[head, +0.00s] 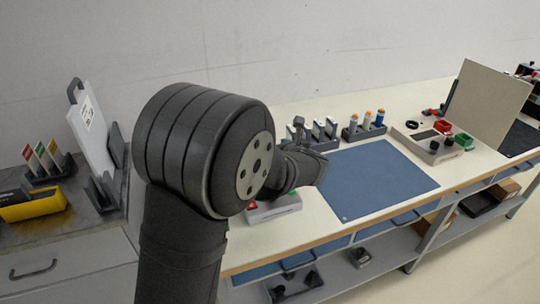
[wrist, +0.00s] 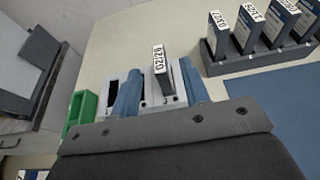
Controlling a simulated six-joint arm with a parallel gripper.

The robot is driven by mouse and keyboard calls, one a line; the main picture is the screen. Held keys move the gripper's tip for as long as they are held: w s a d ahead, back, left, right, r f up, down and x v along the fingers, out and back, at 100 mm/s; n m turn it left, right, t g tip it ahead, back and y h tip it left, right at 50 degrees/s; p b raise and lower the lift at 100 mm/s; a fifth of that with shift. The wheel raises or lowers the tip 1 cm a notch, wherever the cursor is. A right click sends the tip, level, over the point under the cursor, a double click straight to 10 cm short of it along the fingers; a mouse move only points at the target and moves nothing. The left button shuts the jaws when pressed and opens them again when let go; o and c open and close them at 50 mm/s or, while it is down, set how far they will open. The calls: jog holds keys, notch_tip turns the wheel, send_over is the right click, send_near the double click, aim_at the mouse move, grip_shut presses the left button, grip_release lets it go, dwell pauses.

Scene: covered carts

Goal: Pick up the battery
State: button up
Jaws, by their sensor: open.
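A dark battery (wrist: 159,64) with a white date label stands upright in a white-grey holder (wrist: 148,99) in the wrist view. An empty dark slot shows in the holder, left of the battery. My gripper (wrist: 159,76) is open, with one blue finger on each side of the battery; I cannot tell whether either touches it. More labelled batteries (wrist: 246,30) stand in a dark rack (wrist: 230,64) at the upper right. The rack also shows in the head view (head: 322,145).
A green bin (wrist: 79,117) sits left of the holder. A blue mat (head: 378,178) lies clear on the bench. Behind it is a rack of bottles (head: 364,127). A device (head: 428,142) and an upright panel (head: 487,102) stand right. A yellow tray (head: 32,205) is far left.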

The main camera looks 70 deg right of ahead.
jog(key=shift+f+x, duration=0.15)
jog(key=shift+x, duration=1.5)
jog(key=shift+f+x, duration=0.2)
jog(key=shift+x, duration=1.45)
jog(key=shift+a, duration=0.2)
grip_shut()
